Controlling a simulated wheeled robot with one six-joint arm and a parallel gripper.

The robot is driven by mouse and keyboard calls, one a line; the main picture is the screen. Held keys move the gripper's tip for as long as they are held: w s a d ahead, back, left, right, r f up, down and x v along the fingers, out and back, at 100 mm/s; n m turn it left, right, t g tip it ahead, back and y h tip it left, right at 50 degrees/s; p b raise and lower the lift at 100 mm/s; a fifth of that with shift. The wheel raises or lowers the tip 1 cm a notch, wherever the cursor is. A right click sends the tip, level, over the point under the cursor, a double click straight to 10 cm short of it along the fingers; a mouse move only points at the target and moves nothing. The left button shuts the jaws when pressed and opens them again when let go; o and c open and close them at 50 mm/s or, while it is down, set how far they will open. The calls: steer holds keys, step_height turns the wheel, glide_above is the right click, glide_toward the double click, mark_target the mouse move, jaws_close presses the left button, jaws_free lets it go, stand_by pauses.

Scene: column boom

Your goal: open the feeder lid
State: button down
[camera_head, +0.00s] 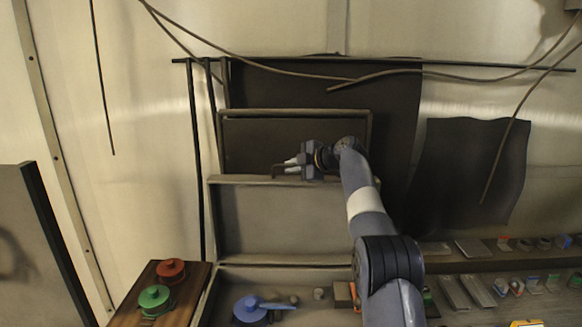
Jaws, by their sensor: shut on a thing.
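A broad grey framed panel (300,222), which looks like the feeder lid, stands raised in the middle of the head view. Its upper edge (240,180) runs level just below my gripper. A small dark bracket-like handle (274,172) sticks up at that edge. My gripper (291,162) reaches in from the right and is shut on this handle. The fingers are small here, and the exact contact is hard to see. My forearm hides the right end of the panel.
Below the panel lie a blue lidded pot (249,309) and small pieces. A green pot (154,298) and a red pot (171,269) sit on a wooden top at left. Small parts line the right shelf (470,262). Cables (440,72) hang across the wall above.

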steer(key=c, duration=1.5)
jaws_free()
steer(key=b+v, duration=0.4)
steer(key=v, duration=0.6)
steer(key=shift+s+d+r+b, duration=0.15)
steer(key=shift+s+d+b, duration=0.05)
steer(key=shift+b, duration=0.2)
